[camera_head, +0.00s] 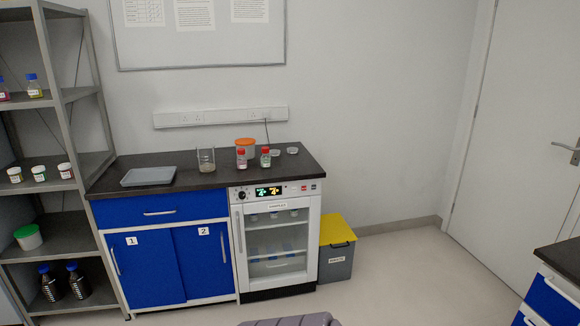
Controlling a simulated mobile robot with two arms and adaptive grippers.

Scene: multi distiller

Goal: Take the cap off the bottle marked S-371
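No label reading S-371 is legible in the head view, so I cannot tell which bottle bears it. Two small bottles with red caps stand upright on the dark counter (222,178): a left one (241,161) and a right one (265,159). More small containers stand on shelves inside the closed glass-door cabinet (278,204) under the counter. Neither of my grippers is in view.
A grey tray (148,177), a glass beaker (206,160), an orange-lidded tub (246,147) and a small clear dish (292,150) sit on the counter. A yellow-lidded grey bin (337,248) stands right of the cabinet. Floor (420,270) is open before the door; blue drawers (550,296) are lower right.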

